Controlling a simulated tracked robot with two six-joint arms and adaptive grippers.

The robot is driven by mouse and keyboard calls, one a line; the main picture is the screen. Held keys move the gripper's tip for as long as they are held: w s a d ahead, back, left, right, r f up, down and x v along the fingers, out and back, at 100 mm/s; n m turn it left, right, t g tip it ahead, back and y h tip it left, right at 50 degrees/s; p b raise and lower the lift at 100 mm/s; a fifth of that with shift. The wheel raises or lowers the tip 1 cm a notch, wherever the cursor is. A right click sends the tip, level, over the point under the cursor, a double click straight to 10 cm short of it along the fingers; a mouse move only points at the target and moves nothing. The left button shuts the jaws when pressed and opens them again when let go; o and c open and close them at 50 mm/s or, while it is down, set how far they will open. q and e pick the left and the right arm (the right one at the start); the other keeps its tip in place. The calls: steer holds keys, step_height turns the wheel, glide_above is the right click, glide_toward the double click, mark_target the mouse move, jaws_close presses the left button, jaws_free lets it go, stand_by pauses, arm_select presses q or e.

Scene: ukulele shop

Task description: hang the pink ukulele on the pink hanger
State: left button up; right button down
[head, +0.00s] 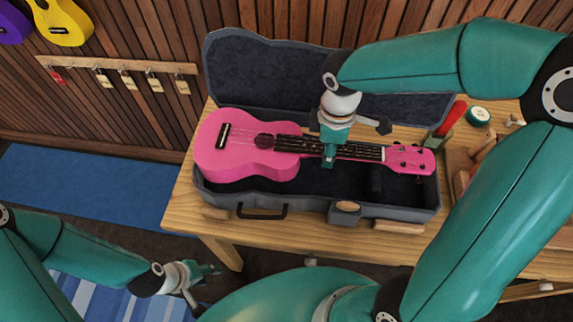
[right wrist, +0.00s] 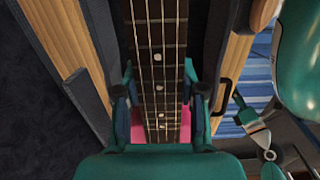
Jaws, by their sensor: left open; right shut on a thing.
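The pink ukulele (head: 228,150) lies level, face up, over the open dark case, its round body at the left, overlapping the case's left rim. I cannot tell whether it touches the case. My right gripper (head: 329,153) comes from above and is shut on the neck, between sound hole and headstock. In the right wrist view the fretted neck (right wrist: 160,70) runs between the two fingers (right wrist: 160,98). My left gripper (head: 200,277) is open and empty at the lower left, below the table. A wall rail (head: 88,67) carries several hangers with small tags; I cannot make out a pink one.
The case (head: 412,196) stands on a wooden table (head: 188,215), lid open at the back. A yellow ukulele (head: 62,22) and a purple one (head: 12,24) hang at the top left. A red-handled tool (head: 451,118) and a round tin (head: 478,116) are at the right. A blue mat (head: 80,185) lies on clear floor.

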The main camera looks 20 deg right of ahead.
steer(key=shift+r, duration=0.1)
steer(key=shift+r+p, duration=2.1)
steer(key=shift+r, duration=0.35)
